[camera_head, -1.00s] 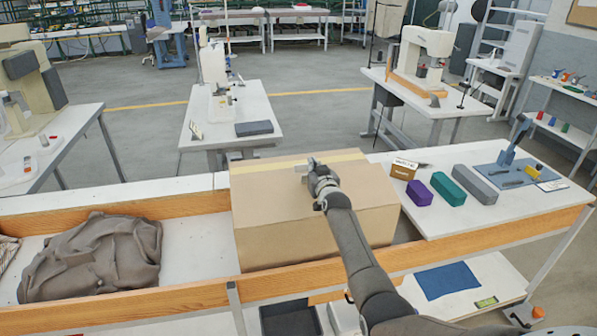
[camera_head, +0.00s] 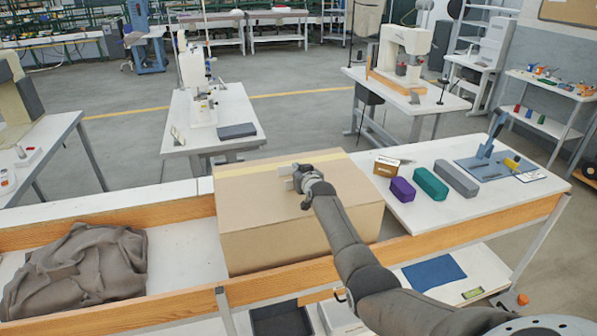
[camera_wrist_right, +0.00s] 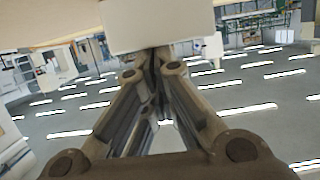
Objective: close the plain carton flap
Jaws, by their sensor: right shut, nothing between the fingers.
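The plain brown carton (camera_head: 270,238) stands in the wooden-edged trough of the bench. Its top (camera_head: 247,192) looks flat, with a pale yellow strip along the far side; I cannot make out a separate raised flap. My right gripper (camera_head: 287,178) is over the carton's top near the strip, shut and empty. I cannot tell whether it touches the cardboard. In the right wrist view, its fingers (camera_wrist_right: 158,62) meet below a pale block that I cannot identify. My left gripper is not in view.
A heap of grey-brown cloth (camera_head: 78,268) lies in the trough to the left. On the white bench top to the right are a small brown box (camera_head: 386,167), a purple block (camera_head: 402,190), a teal block (camera_head: 431,184) and a grey block (camera_head: 456,178). Trough space between cloth and carton is clear.

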